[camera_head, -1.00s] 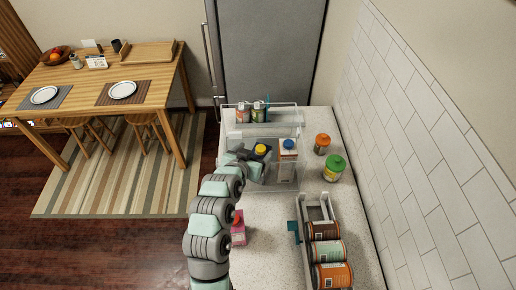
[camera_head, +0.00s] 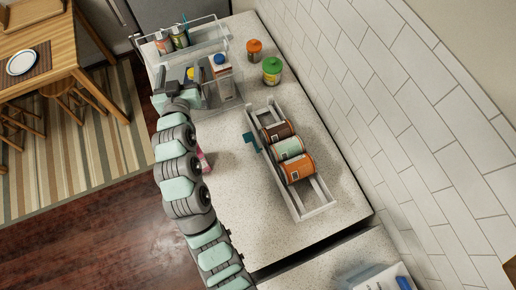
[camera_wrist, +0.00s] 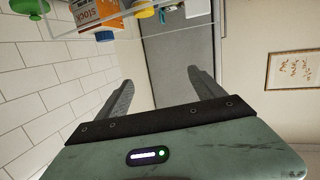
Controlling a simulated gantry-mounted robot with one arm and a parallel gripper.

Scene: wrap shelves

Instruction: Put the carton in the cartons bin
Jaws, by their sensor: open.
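A small pink carton (camera_head: 205,160) is on the counter, partly hidden behind my arm in the head view. A clear bin (camera_head: 236,99) stands toward the far end of the counter. It holds a tall carton with a blue cap (camera_head: 221,71) and a yellow-capped item (camera_head: 191,73). My gripper (camera_head: 170,87) is at the bin's left side, above the counter. In the wrist view my gripper (camera_wrist: 163,92) is open, with nothing between its fingers. That view also shows the orange-and-white carton labelled STOCK (camera_wrist: 92,14), upside down.
A white can rack (camera_head: 312,206) holds several cans, with a teal tag at its side. Jars with orange (camera_head: 254,46) and green (camera_head: 272,66) lids stand near the tiled wall. Another clear bin (camera_head: 207,35) holds bottles at the back. The counter around the pink carton is mostly clear.

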